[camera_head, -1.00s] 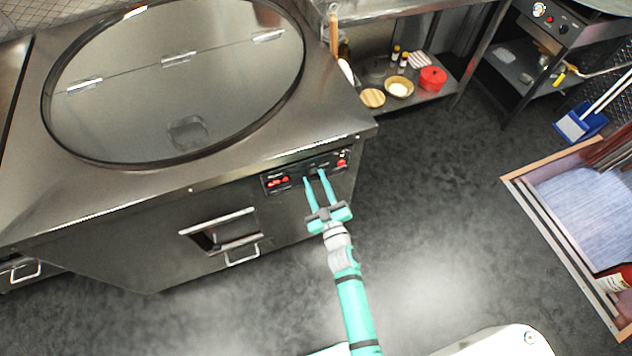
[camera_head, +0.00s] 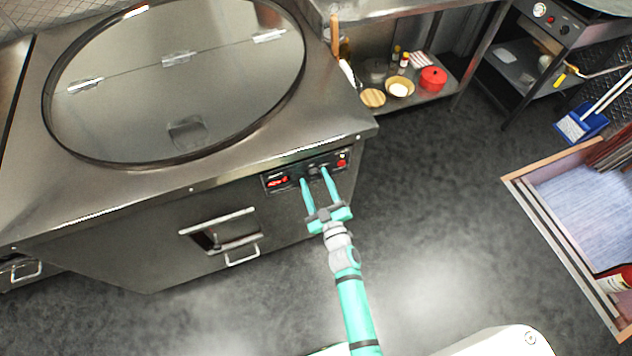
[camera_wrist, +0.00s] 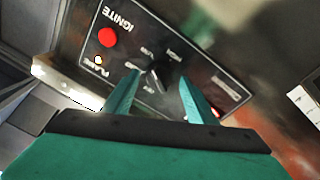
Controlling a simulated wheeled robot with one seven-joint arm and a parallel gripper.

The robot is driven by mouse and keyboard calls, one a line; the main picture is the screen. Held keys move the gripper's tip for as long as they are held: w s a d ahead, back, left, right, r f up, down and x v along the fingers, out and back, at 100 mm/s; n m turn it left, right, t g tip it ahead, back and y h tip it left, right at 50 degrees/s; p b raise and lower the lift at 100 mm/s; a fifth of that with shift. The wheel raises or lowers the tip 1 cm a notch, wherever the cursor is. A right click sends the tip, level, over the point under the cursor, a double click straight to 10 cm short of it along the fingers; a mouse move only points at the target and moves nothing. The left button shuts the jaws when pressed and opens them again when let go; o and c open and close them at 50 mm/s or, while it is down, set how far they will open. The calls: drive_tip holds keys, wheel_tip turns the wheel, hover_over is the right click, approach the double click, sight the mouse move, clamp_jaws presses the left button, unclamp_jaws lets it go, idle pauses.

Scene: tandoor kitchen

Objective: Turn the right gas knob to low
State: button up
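The gas knob (camera_wrist: 157,76) is a small dark knob on the black control panel (camera_wrist: 128,40), ringed by small HIGH, LOW and OFF labels that appear upside down in the wrist view. I cannot tell which label its pointer faces. My gripper (camera_head: 314,175) has two teal fingers in front of the panel at the stove's front right. In the wrist view my gripper (camera_wrist: 158,85) is open, with one finger on each side of the knob and gaps visible between. Whether the fingertips reach past the knob's face is unclear.
A red IGNITE button (camera_wrist: 107,38) and a small FLAME lamp (camera_wrist: 98,61) sit on the panel beside the knob. A red-lit display (camera_head: 277,182) is at the panel's left end. The steel stove edge (camera_head: 255,165) overhangs above. The floor (camera_head: 430,190) to the right is clear.

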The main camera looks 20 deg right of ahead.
drive_tip(key=s, duration=1)
drive_tip(key=shift+s+f, duration=0.4)
drive_tip(key=shift+f, duration=0.05)
drive_tip(key=s+a+r+m+g, duration=0.1)
drive_tip(key=s+a+r, duration=0.3)
drive_tip(key=s, duration=0.4)
drive_tip(key=s+a+r+m+g, duration=0.1)
drive_tip(key=s+a+r+m, duration=0.1)
drive_tip(key=s+a+r, duration=0.2)
drive_tip(key=s+a+r+m+g, duration=0.1)
drive_tip(key=s+a+r, duration=0.3)
drive_tip(key=s+a, duration=0.4)
drive_tip(key=s+m, duration=0.1)
drive_tip(key=s, duration=0.3)
drive_tip(key=shift+s+a+r, duration=0.25)
drive_tip(key=shift+s+a, duration=0.1)
